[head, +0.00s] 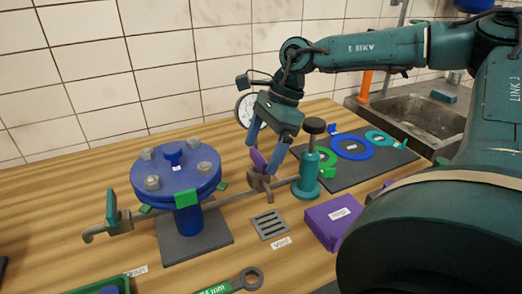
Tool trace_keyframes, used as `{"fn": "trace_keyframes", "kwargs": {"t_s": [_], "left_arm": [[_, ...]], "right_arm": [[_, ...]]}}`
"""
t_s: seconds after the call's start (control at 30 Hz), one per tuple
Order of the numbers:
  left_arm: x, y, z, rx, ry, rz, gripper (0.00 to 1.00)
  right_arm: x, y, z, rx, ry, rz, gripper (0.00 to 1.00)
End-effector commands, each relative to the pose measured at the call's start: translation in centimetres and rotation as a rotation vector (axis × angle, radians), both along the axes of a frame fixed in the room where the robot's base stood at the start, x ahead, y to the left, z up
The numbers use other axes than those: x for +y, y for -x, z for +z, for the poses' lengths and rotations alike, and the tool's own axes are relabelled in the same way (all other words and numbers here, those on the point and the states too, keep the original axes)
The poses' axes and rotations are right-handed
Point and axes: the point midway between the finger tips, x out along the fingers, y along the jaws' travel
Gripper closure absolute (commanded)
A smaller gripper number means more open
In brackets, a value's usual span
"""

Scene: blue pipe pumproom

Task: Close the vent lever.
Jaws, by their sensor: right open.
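The vent lever (258,160) is a small purple handle that stands tilted up from a brown valve body (262,184) on the thin pipe, right of the blue flange. My right gripper (262,160) comes down from above with its two blue fingers apart. The lever's upper part shows between the fingertips; I cannot tell whether either finger touches it. A "Vent" label (281,243) lies by a slotted grate (270,224) below the valve. My left gripper is out of view.
A blue bolted flange (176,172) stands on a dark base at left, with a green-handled lever (111,207) on the pipe's left end. A teal post (307,178) stands close right of my gripper. A purple box (333,220), gasket mat and sink lie further right.

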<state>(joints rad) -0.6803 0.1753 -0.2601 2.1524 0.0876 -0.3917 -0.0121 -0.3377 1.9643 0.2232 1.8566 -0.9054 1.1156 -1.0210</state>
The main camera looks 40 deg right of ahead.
Motion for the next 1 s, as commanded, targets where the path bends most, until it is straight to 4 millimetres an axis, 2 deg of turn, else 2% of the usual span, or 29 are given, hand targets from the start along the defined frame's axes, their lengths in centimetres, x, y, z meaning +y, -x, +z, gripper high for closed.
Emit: {"fn": "trace_keyframes", "kwargs": {"t_s": [0.13, 0.43, 1.0], "left_arm": [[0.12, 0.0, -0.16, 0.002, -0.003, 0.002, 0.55], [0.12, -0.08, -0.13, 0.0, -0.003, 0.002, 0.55], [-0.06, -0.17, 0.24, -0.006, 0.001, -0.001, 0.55]], "right_arm": [[0.38, -0.08, -0.93, 0.001, 0.001, 0.001, 0.13], [0.46, -0.13, -1.08, 0.0, 0.0, 0.001, 0.13], [0.44, -0.13, -1.04, 0.0, -0.001, 0.0, 0.57]]}}
